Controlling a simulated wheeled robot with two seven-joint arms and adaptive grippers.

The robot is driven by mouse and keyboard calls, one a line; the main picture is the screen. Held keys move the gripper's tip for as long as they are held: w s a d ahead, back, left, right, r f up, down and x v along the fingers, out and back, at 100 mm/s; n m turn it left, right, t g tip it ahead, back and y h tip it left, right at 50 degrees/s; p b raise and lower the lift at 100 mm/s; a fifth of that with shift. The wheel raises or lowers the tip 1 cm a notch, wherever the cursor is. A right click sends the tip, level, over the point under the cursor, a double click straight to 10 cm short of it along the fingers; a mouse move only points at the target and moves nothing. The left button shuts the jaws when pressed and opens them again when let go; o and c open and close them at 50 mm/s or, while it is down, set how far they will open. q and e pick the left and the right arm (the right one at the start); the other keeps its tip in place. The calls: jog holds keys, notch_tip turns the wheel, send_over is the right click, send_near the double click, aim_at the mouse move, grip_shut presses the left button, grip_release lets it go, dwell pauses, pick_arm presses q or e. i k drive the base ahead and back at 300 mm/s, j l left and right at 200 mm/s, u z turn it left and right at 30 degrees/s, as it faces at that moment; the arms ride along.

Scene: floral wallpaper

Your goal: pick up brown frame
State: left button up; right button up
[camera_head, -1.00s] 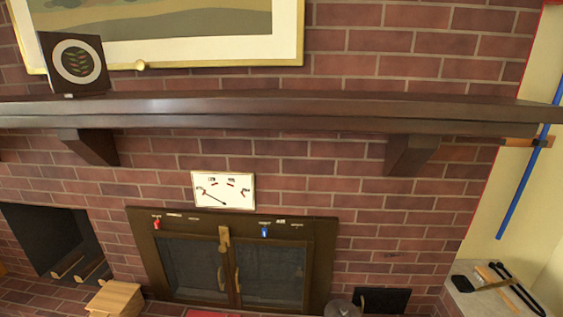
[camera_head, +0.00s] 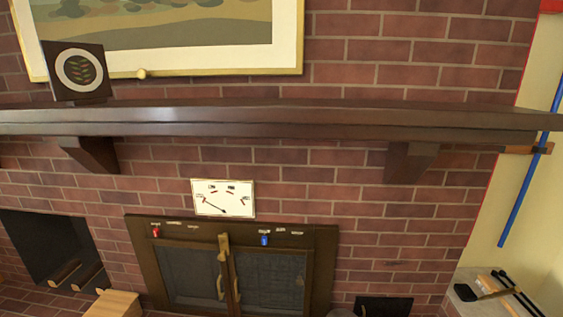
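A small dark brown frame (camera_head: 97,87) stands on the left part of the dark wooden mantel shelf (camera_head: 300,116). It holds a round white disc with a green and red leaf pattern. It leans slightly and its base meets the shelf top. A large gold-edged painting (camera_head: 225,65) hangs on the brick wall just behind and to the right of it. Neither of my grippers shows in the head view.
The shelf top right of the brown frame looks clear. Below are a white gauge plate (camera_head: 222,198), fireplace doors (camera_head: 228,268) and a wooden box (camera_head: 114,304). A blue pole (camera_head: 530,178) stands at the right.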

aim_at(77, 73)
jog(key=u, duration=1.25)
